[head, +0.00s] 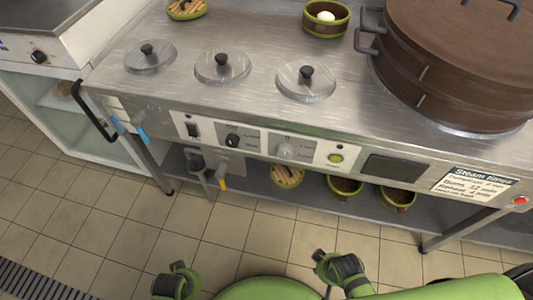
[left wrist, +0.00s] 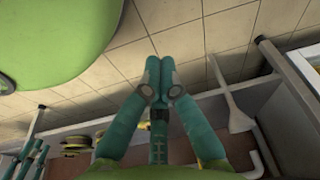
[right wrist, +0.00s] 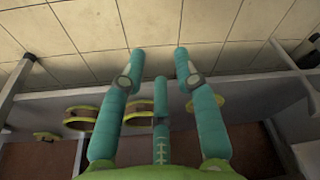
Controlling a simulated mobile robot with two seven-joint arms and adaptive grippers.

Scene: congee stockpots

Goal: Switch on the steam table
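The steel steam table (head: 300,118) fills the upper part of the head view. A small red light or button (head: 520,200) is at the far right of the front. My left gripper (left wrist: 160,62) is shut and empty, its two fingers together. My right gripper (right wrist: 157,52) is open and empty, its fingers apart. Both are low in front of the table, apart from the panel.
A large brown steamer (head: 450,60) stands on the right of the top, with several lidded wells to its left. A black handle (head: 98,112) juts out at the left corner. Below is a shelf (head: 255,188) with baskets. The tiled floor (head: 120,240) in front is clear.

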